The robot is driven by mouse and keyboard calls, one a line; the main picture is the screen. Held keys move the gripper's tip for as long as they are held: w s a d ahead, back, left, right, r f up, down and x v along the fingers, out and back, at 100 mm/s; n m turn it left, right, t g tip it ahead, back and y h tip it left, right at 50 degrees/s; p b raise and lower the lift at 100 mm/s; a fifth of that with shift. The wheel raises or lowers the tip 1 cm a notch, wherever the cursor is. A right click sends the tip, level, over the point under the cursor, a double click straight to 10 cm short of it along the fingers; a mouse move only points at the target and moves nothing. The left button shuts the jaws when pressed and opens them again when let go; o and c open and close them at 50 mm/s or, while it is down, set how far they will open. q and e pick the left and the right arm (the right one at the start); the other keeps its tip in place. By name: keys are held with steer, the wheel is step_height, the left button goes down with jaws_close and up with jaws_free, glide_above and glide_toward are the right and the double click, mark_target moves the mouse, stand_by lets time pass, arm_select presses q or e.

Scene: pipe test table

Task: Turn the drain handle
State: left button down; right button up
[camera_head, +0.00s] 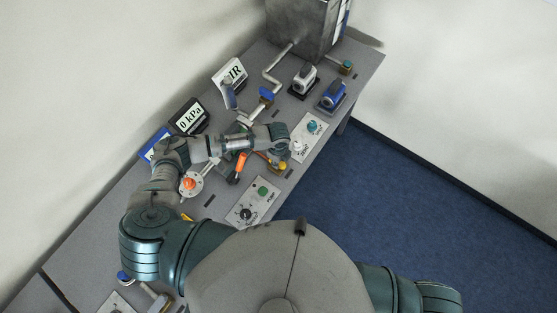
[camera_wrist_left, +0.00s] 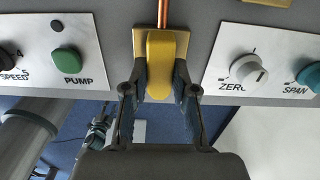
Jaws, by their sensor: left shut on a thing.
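A yellow handle (camera_wrist_left: 160,58) sits on a brass-coloured block at the table's front edge, with a copper pipe (camera_wrist_left: 164,13) running from the block. No label on it can be read. My left gripper (camera_wrist_left: 158,92) has its two dark fingers on either side of the yellow handle and is shut on it. In the head view the yellow handle (camera_head: 282,166) shows just below my left wrist, and the gripper's fingers are mostly hidden there. My right gripper is not in view.
A panel with a green PUMP button (camera_wrist_left: 67,60) lies left of the handle, and one with ZERO (camera_wrist_left: 248,69) and SPAN knobs lies right. An orange handle (camera_head: 240,162) stands close to my left forearm. Blue floor (camera_head: 400,190) is clear beyond the table edge.

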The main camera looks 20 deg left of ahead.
arm_select(q)
steer(key=shift+w+a, duration=0.1)
stand_by(0.5)
steer(key=c, duration=1.1)
jaws_free()
steer(key=shift+o, duration=0.9)
step_height(320, 180, up, 12)
steer(key=shift+w+f, duration=0.1)
